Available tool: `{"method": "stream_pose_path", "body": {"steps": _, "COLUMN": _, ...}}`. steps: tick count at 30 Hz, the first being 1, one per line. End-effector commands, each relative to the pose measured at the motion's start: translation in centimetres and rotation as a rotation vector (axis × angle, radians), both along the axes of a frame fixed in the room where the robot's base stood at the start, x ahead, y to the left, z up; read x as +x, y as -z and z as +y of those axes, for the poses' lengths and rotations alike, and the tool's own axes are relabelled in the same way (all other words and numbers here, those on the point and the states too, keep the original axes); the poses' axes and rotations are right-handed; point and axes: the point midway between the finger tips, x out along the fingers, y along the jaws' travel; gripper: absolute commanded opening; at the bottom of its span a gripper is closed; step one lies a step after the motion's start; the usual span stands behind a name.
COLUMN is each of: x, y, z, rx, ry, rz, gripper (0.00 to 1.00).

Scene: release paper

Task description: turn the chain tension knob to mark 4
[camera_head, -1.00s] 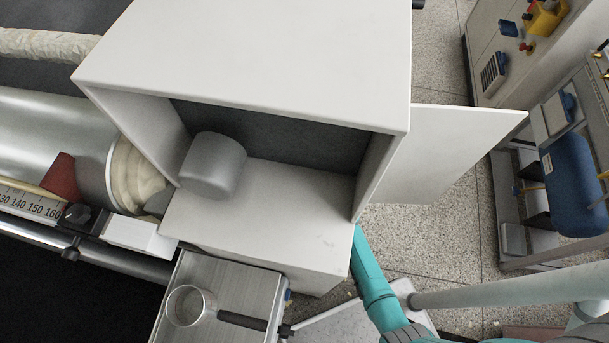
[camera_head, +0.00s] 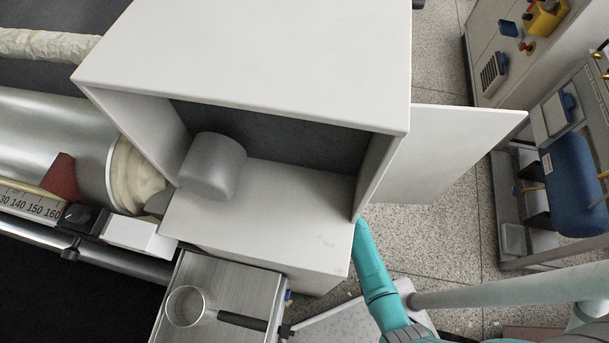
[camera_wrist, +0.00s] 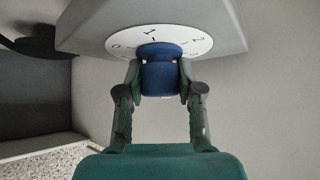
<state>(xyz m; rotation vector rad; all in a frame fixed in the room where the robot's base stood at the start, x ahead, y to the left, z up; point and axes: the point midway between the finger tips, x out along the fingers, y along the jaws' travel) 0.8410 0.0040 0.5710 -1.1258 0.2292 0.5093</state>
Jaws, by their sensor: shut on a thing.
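The chain tension knob (camera_wrist: 160,76) is blue and shows at the centre of the wrist view. It sits on a round white dial (camera_wrist: 120,40) with black numbers. The marks 1 and 2 read clearly; other numbers at the edges are partly hidden. My gripper (camera_wrist: 160,84) is shut on the knob, one finger against each side. The knob's pointer cannot be made out. In the head view the knob, dial and gripper are hidden; only my teal arm shows at the lower right of the white cabinet.
The white cabinet (camera_head: 250,50) is open in front, with its door (camera_head: 450,150) swung out right. A grey cylinder (camera_head: 212,165) stands inside. A metal table (camera_head: 240,285) with a round sieve (camera_head: 186,306) is below. Another machine (camera_head: 575,180) stands at right, with speckled floor between.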

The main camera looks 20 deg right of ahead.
Motion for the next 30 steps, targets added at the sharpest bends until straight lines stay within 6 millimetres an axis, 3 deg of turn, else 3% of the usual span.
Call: {"method": "stream_pose_path", "body": {"steps": 30, "x": 0.09, "y": -0.06, "z": 0.01, "rx": 0.326, "ry": -0.001, "rz": 0.485, "gripper": 0.01}}
